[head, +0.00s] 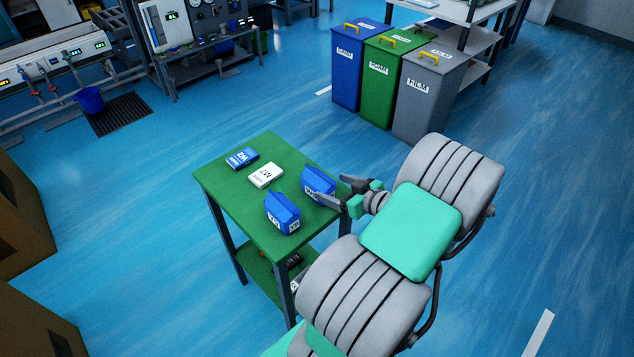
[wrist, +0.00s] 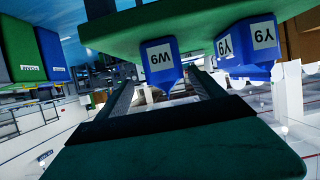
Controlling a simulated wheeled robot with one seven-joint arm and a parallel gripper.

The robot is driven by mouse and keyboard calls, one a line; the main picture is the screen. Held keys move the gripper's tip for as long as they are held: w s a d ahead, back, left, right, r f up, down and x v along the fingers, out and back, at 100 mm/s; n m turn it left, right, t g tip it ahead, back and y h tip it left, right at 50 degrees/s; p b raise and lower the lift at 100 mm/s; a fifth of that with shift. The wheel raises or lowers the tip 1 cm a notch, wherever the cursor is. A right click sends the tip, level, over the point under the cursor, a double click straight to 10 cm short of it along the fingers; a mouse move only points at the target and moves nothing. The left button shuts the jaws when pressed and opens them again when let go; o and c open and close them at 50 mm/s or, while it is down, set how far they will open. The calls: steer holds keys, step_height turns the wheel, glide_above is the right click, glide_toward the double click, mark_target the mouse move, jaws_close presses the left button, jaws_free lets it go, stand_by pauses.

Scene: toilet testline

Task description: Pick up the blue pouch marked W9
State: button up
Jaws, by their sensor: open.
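The blue pouch marked W9 (head: 315,178) stands on the green table (head: 225,180) at its right edge. In the wrist view, which is upside down, its W9 label faces me on the pouch (wrist: 160,56). My gripper (head: 334,190) is open, with its fingertips at the pouch's right side. In the wrist view the two fingers (wrist: 162,80) reach toward the pouch, which lies between their lines. I cannot tell whether they touch it. A second blue pouch, marked Y9 (head: 282,214), stands nearer the front; it also shows in the wrist view (wrist: 245,50).
A blue box (head: 241,159) and a white box marked M7 (head: 265,175) lie farther back on the table. Blue, green and grey bins (head: 425,95) stand behind. Brown boxes (head: 22,220) are at left. Open floor surrounds the table.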

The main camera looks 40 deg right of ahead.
mark_target(318, 182)
steer(key=x, duration=0.2)
steer(key=p+x, duration=0.1)
steer(key=x, duration=0.1)
steer(key=a+x, duration=0.1)
steer(key=x, duration=0.1)
steer(key=shift+w+r, duration=0.1)
steer(key=shift+w, duration=0.2)
steer(key=shift+s+d, duration=0.1)
steer(key=c, duration=1.5)
steer(key=shift+r, duration=0.1)
